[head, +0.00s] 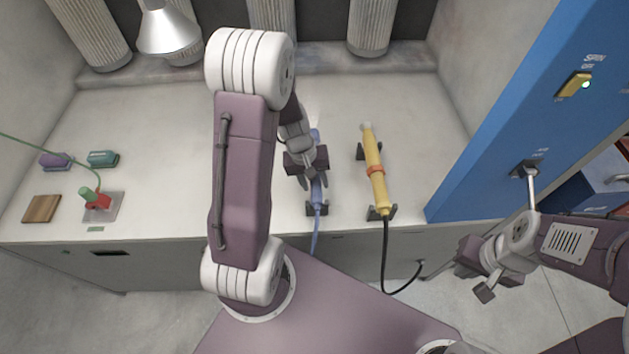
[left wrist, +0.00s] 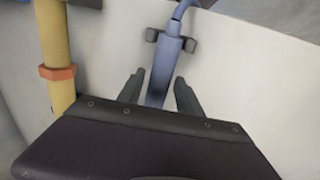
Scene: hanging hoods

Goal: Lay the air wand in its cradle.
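A slim blue wand (head: 317,190) with a blue hose lies along the bench, its near end in a small dark cradle (head: 317,210). It also shows in the left wrist view (left wrist: 163,70), with its hose end at the cradle (left wrist: 171,40). My left gripper (head: 311,182) is over the blue wand, its fingers (left wrist: 160,90) apart on either side of it. A yellow wand (head: 374,172) with an orange ring and black hose rests across two dark holders to the right. I cannot tell which wand is the air wand. My right gripper (head: 474,280) is open and empty, low at the right.
A blue cabinet (head: 530,110) with a lit switch (head: 575,84) stands at the right. Hoods, including a metal cone (head: 167,32), hang at the back. A red and green device (head: 97,199), a wooden block (head: 41,208) and coloured blocks stand at the left. The left-middle bench is clear.

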